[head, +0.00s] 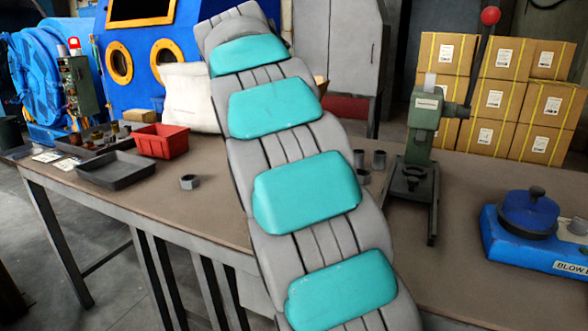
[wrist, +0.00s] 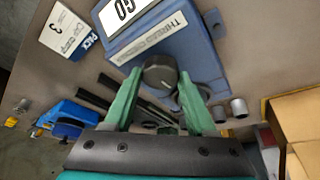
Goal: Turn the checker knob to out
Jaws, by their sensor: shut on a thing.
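In the wrist view, the blue thread checker (wrist: 190,45) has a white panel reading "GO" and a label reading "THREAD CHECKER". Its dark round checker knob (wrist: 160,70) has a small light pointer mark toward the right of its face. My gripper (wrist: 161,78) has its two green fingers on either side of the knob, shut on it. The word "out" cannot be read in either view. The checker and my gripper do not show in the head view, where my arm crosses the middle.
In the wrist view, grey cylindrical parts (wrist: 238,106) stand right of the checker, near cardboard boxes (wrist: 295,115). A card (wrist: 68,28) marked 3 lies at left. The head view shows a green press (head: 422,130), a red bin (head: 160,141) and a blue blow-off unit (head: 510,255).

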